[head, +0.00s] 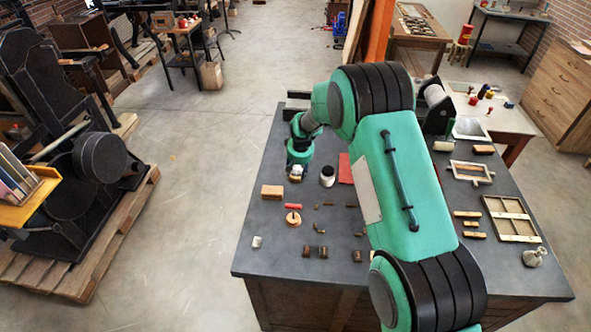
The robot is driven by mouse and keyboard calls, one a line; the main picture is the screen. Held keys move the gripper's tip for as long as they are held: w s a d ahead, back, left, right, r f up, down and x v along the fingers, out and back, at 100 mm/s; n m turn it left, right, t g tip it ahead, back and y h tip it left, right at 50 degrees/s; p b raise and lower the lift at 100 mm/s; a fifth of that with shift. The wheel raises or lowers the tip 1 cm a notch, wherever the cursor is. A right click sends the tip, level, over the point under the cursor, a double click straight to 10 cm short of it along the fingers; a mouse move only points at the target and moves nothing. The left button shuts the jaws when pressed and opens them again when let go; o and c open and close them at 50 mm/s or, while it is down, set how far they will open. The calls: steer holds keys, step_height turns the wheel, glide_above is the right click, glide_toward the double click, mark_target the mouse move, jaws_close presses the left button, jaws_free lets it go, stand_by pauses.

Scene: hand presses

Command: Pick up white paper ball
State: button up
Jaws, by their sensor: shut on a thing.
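My arm reaches over the dark worktable, and my gripper (297,177) points down near its far left part. The gripper is shut on a small whitish thing (297,171), which looks like the white paper ball. It is mostly hidden by the fingers, and I cannot tell whether it touches the table. Another small whitish object (257,242) stands near the table's left front edge.
A white jar with a dark top (327,176) stands just right of my gripper. A wooden block (272,191) lies to its lower left. Several small blocks lie in front. Wooden frames (511,219) lie at the right. My arm hides the table's middle.

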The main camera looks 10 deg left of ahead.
steer(key=s+d+r+b, duration=0.1)
steer(key=s+d, duration=0.3)
steer(key=s, duration=0.8)
steer(key=shift+s+d+r, duration=0.15)
steer(key=shift+s, duration=0.05)
steer(key=shift+d+f+b, duration=0.1)
steer(key=shift+f+b, duration=0.15)
steer(key=shift+b, duration=2.5)
steer(key=b, duration=0.3)
steer(key=shift+s+r+n, duration=0.15)
steer(key=shift+n, duration=0.15)
steer(key=shift+d+r+b, duration=0.1)
steer(key=shift+r+b, duration=0.1)
steer(key=shift+b, duration=0.15)
steer(key=w+a, duration=0.1)
steer(key=w, duration=0.3)
steer(key=w+a+f, duration=0.1)
steer(key=w+a, duration=0.1)
steer(key=w, duration=0.3)
steer(key=w+a+b, duration=0.1)
steer(key=w+a, duration=0.1)
steer(key=w, duration=0.3)
steer(key=shift+w+f, duration=0.1)
steer(key=shift+f, duration=0.15)
steer(key=shift+w, duration=0.1)
